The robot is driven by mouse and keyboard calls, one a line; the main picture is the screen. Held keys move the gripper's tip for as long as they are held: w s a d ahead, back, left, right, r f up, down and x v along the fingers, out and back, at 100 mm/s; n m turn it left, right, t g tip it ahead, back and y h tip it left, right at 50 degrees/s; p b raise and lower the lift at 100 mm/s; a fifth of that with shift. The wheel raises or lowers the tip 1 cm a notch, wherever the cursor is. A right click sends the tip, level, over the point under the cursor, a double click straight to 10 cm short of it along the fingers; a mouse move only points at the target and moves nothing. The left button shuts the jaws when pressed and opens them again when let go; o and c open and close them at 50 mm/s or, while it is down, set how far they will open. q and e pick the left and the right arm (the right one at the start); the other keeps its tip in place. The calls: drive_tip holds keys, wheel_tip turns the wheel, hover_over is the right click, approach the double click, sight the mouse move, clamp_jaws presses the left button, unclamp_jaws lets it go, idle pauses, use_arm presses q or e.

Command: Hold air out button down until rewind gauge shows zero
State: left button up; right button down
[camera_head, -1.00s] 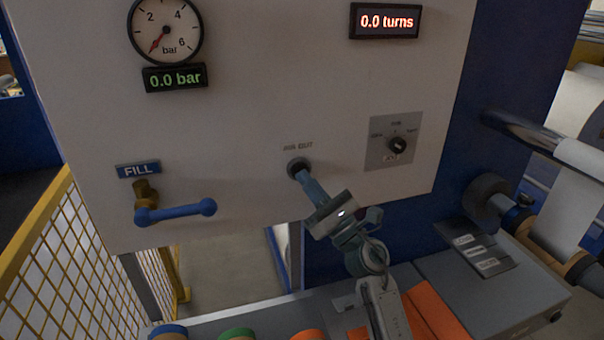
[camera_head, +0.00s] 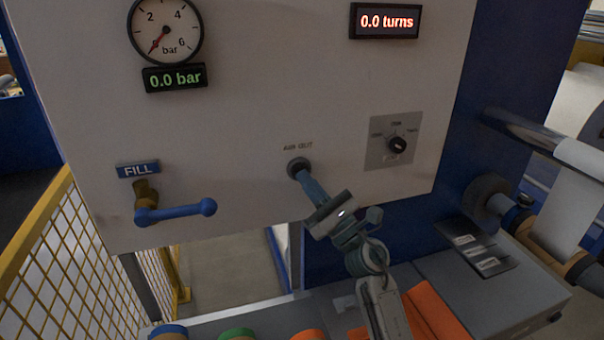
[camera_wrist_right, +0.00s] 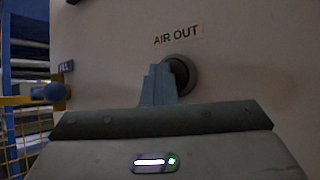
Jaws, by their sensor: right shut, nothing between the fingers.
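The air out button (camera_head: 298,165) is a dark round button on the white panel (camera_head: 250,110), under an "AIR OUT" label. It also shows in the right wrist view (camera_wrist_right: 182,76). My right gripper (camera_head: 303,177) is shut and empty, with its fingertips at the button and hiding part of it. I cannot tell how far the button is pressed in. The turns display (camera_head: 385,21) reads 0.0 turns in red. The pressure dial (camera_head: 166,28) has its needle at the low end, and the display (camera_head: 174,77) below it reads 0.0 bar. My left gripper is not in view.
A blue-handled fill valve (camera_head: 175,212) sticks out at the panel's lower left. A selector knob (camera_head: 397,144) is right of the button. A yellow mesh fence (camera_head: 70,250) stands at the left. A grey bench (camera_head: 480,285) with rollers is at the lower right.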

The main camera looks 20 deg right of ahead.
idle(0.6)
drive_tip(key=shift+s, duration=0.9)
drive_tip(key=s, duration=0.5)
drive_tip(key=shift+d, duration=0.15)
drive_tip(key=shift+f, duration=0.1)
